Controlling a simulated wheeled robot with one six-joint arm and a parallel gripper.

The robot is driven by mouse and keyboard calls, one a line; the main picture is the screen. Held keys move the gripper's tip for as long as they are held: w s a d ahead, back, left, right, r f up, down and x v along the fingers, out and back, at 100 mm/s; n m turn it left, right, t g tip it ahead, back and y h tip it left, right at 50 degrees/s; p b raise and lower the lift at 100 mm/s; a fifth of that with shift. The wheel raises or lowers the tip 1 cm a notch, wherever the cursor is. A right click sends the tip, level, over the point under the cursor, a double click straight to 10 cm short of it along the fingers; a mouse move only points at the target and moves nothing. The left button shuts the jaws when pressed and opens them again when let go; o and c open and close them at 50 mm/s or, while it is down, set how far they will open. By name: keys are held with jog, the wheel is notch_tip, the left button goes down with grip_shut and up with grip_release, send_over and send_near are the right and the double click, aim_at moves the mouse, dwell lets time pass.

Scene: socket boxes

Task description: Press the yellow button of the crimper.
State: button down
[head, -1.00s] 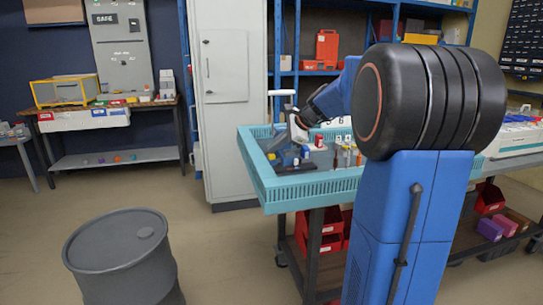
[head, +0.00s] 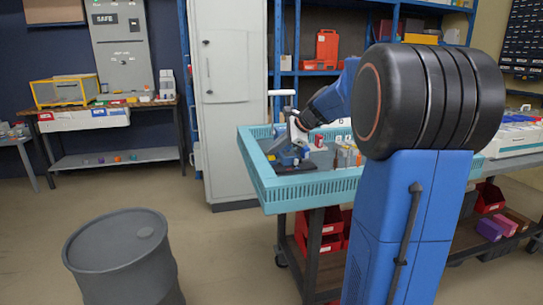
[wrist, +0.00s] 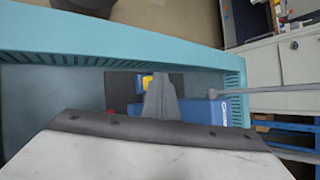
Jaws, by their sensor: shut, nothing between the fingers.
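The crimper (head: 290,156) is a blue device in the left part of the turquoise tray (head: 310,190). Its blue body (wrist: 200,112) also shows in the wrist view, right of my fingers. The yellow button (wrist: 147,81) shows in the wrist view, just left of and beyond the fingertips, partly covered by them. I cannot tell whether they touch it. My gripper (wrist: 161,84) is shut and empty, reaching over the crimper.
The tray's raised rim surrounds the crimper. An upright pole with a pale crossbar (head: 282,92) stands close behind it. Small coloured items (head: 347,155) stand right of the crimper. A dark barrel (head: 120,255) stands on the open floor at front left.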

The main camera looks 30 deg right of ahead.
jog(key=shift+r, duration=0.95)
jog(key=shift+r, duration=0.1)
notch_tip(320, 180, up, 5)
jog(key=shift+f, duration=0.1)
dwell(0.3)
jog(key=shift+s, duration=0.1)
dwell(0.7)
